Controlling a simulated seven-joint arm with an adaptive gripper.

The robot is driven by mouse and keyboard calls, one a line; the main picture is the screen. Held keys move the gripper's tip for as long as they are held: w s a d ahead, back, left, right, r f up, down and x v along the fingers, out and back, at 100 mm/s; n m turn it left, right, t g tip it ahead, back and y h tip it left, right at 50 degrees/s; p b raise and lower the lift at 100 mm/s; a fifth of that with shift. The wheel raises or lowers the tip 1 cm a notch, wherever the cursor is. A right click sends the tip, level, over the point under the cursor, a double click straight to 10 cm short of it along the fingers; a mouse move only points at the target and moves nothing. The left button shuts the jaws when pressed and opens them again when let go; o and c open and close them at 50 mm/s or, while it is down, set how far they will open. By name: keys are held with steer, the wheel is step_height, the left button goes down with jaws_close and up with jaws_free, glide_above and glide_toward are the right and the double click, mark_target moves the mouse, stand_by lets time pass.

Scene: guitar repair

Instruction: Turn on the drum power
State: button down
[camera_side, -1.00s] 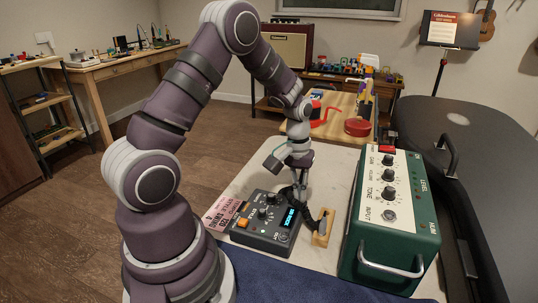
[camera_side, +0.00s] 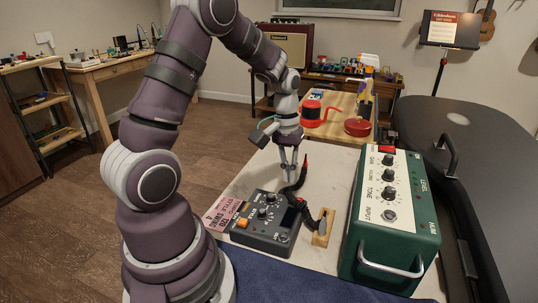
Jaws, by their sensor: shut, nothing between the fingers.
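The drum machine (camera_side: 262,238), a dark grey box with knobs and an orange button (camera_side: 243,223), sits on the white work table. Its display (camera_side: 289,217) at the upper right looks dark. I cannot make out a power switch. My gripper (camera_side: 289,174) is shut and empty, pointing down above the machine's far right edge, apart from its top panel. A black curved thing with a red tip (camera_side: 301,176) stands just right of the fingers and partly overlaps them.
A green amplifier box (camera_side: 390,250) with knobs, a red switch and a silver handle stands close on the right. A wooden block (camera_side: 322,238) with a dark piece lies between it and the machine. A pink card (camera_side: 222,214) lies at left.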

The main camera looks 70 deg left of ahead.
mark_target(300, 199)
step_height(300, 199, up, 10)
steer(key=s+a, duration=0.1)
steer(key=shift+f, duration=0.25)
steer(key=shift+w+d+r+t, duration=0.2)
steer(key=shift+w+d+t, duration=0.1)
steer(key=shift+w+d, duration=0.2)
steer(key=f, duration=0.4)
steer(key=w+d+f, duration=0.1)
steer(key=f, duration=0.9)
steer(key=shift+w+d, duration=0.25)
steer(key=shift+w, duration=0.05)
